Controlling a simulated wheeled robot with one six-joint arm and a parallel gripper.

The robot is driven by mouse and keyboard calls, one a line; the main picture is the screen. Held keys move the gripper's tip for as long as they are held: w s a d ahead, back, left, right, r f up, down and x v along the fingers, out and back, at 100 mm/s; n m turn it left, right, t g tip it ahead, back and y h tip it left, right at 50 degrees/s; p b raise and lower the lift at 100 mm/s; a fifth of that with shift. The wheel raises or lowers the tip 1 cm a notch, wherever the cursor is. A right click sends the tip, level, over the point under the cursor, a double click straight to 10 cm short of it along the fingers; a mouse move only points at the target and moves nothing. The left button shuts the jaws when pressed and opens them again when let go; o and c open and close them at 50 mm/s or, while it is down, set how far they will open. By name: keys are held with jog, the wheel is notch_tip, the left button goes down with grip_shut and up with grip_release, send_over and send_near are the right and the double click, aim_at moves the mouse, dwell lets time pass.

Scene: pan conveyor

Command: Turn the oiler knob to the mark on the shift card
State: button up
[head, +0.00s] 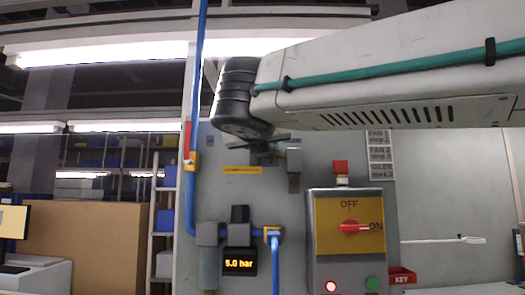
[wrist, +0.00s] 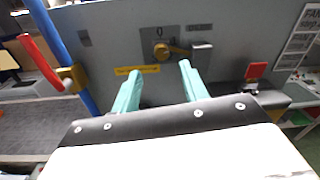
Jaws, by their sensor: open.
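The oiler knob appears to be the brass-yellow knob (wrist: 165,50) on the grey panel in the wrist view, with a small mark above it. In the head view that spot is partly hidden by my arm. My gripper (wrist: 157,82) is open, its two teal fingers pointing at the panel. The knob lies beyond the fingertips, in line with the gap between them, and nothing is held. The shift card (head: 380,155) hangs on the panel's right; it lists fans and, on its lower lines, the oiler, apparently mark 2. The card also shows in the wrist view (wrist: 299,32).
A grey block (wrist: 202,50) sits just right of the knob, a yellow label (wrist: 137,70) below left. The switch box (head: 350,250) has its red handle towards ON. A blue pipe (head: 193,120) runs down the left, near a gauge reading 5.0 bar (head: 239,263).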

jog(key=w, duration=0.7)
jog(key=shift+d, duration=0.4)
grip_shut()
